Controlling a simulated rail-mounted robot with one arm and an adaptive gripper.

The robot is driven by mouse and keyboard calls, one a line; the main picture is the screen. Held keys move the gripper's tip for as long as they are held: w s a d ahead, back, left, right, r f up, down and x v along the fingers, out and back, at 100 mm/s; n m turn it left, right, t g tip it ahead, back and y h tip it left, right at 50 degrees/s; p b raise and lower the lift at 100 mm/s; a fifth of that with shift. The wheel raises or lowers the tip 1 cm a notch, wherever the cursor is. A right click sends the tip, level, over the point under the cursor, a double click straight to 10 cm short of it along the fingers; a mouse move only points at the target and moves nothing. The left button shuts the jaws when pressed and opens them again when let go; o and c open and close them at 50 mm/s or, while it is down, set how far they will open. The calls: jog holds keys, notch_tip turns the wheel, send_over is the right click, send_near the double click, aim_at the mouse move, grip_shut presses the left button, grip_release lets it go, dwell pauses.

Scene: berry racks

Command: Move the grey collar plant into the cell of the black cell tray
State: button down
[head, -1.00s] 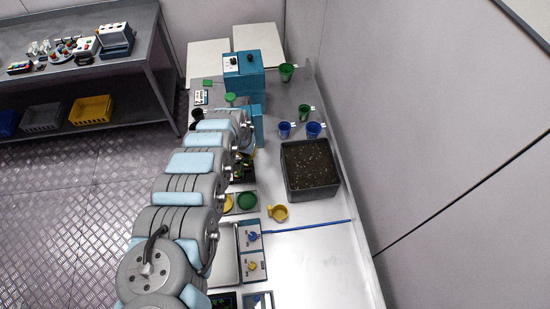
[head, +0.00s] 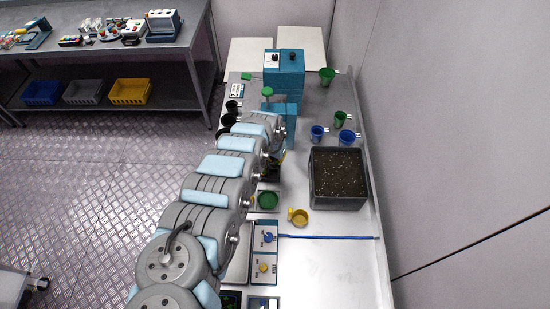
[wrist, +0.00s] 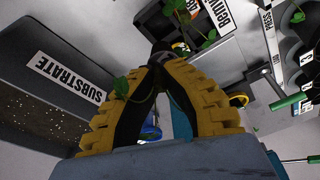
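In the wrist view, my gripper's (wrist: 174,55) yellow ribbed fingers draw together at their tips around a small dark piece. A leafy stem (wrist: 122,88) runs from between the fingers across the left one; it looks like the plant held in them. Its collar colour cannot be made out. A dark tray (wrist: 155,17) with a white label and several green leaves lies beyond the fingertips; it looks like the black cell tray, but its cells are not clear. In the head view, my arm hides most of the gripper and the tray area.
A grey substrate crate (head: 339,203) stands right of my arm; its labelled wall (wrist: 85,72) shows in the wrist view. A yellow cup (head: 299,217), a green dish (head: 267,200), blue cups (head: 317,133) and a blue rod (head: 330,237) are nearby. A teal device (head: 285,66) stands behind.

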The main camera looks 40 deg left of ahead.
jog(key=shift+f+b, duration=2.75)
jog(key=shift+f, duration=1.35)
jog(key=c, duration=1.2)
grip_release()
jog(key=shift+o, duration=0.2)
jog(key=shift+r, duration=0.1)
notch_tip(320, 180, up, 9)
jog(key=p, duration=0.9)
